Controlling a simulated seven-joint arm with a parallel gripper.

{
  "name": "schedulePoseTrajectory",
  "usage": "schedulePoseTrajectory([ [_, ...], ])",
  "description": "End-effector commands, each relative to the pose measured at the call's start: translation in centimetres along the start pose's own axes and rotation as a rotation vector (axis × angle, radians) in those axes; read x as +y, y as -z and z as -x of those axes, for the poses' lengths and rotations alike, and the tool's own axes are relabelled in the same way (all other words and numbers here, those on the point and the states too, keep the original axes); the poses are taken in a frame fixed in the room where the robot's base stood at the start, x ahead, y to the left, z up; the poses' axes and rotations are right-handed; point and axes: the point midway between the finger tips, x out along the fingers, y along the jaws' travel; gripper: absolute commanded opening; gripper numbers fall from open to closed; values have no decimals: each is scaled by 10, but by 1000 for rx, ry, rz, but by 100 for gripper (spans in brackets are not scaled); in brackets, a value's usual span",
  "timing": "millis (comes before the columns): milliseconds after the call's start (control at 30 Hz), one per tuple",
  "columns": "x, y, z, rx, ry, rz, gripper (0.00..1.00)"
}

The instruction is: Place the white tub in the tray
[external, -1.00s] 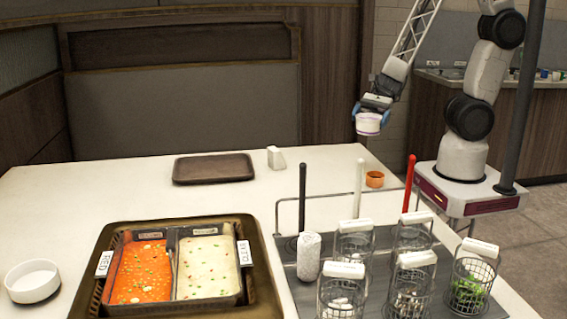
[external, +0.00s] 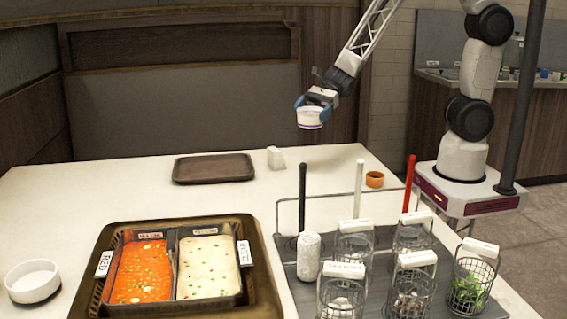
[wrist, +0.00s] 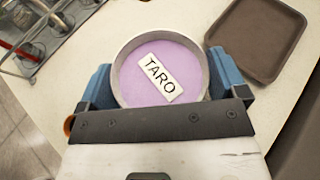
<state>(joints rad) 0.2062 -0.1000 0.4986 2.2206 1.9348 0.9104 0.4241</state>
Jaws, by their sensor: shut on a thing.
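The white tub (external: 309,117) is round, and the wrist view shows its purple contents (wrist: 135,82) with a "TARO" label on top. My gripper (external: 314,106) is shut on the tub, with blue fingers on its two sides in the wrist view (wrist: 159,88). It holds the tub upright in the air above the far part of the table. The brown tray (external: 213,169) lies flat and empty at the back of the table, below and to the left of the tub. The tray also shows at the upper right of the wrist view (wrist: 257,38).
A small white block (external: 276,158) stands just right of the tray. An orange cup (external: 374,179) sits further right. A rack with wire baskets (external: 411,280) and upright handles fills the front right. A sauce pan holder (external: 254,285) and a white bowl (external: 33,281) are at the front left.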

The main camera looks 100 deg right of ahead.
Motion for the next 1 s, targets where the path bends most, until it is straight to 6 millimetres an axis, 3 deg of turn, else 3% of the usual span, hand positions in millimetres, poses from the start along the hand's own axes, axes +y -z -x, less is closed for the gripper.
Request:
schedulePoseTrajectory([
  [100,-35,-5,-21,2,22,-8,62],
  [600,-167,-20,-100,7,115,-49,62],
  [1000,-228,-22,-139,5,161,-75,62],
])
